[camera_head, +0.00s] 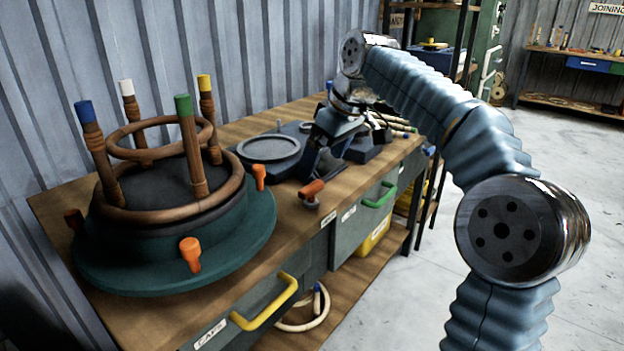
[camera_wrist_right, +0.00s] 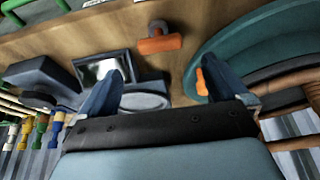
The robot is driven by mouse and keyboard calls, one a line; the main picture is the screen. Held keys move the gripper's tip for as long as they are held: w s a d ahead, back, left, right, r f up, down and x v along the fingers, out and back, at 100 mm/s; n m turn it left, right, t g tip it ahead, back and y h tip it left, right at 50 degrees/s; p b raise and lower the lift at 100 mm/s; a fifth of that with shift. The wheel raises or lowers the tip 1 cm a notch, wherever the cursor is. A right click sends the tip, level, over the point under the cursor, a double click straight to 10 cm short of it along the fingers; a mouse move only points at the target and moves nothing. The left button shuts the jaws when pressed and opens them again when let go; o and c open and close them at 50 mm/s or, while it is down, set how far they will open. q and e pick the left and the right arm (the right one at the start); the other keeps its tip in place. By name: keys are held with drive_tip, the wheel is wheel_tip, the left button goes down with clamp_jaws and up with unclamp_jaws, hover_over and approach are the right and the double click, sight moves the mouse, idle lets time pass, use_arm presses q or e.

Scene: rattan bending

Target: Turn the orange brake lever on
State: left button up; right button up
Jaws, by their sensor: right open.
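The orange brake lever (camera_head: 312,189) sits on a small dark post near the front edge of the workbench, right of the green turntable. In the right wrist view, the orange lever (camera_wrist_right: 160,45) lies above the gap between my fingers, apart from them. My right gripper (camera_head: 319,163) is over the bench, behind the lever. Its two blue-grey fingers (camera_wrist_right: 163,84) are spread with nothing gripped between them. My left gripper is in neither view.
The green turntable (camera_head: 110,275) carries a rattan frame with coloured leg ends, and orange clamp knobs (camera_head: 190,253) stand on its rim. A round grey plate (camera_head: 268,149) lies behind. Drawer handles (camera_head: 265,303) project from the bench front.

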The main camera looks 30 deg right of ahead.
sight(311, 185)
drive_tip(key=x, duration=0.7)
drive_tip(key=shift+f, duration=0.1)
drive_tip(key=shift+c, duration=0.2)
drive_tip(key=c, duration=1)
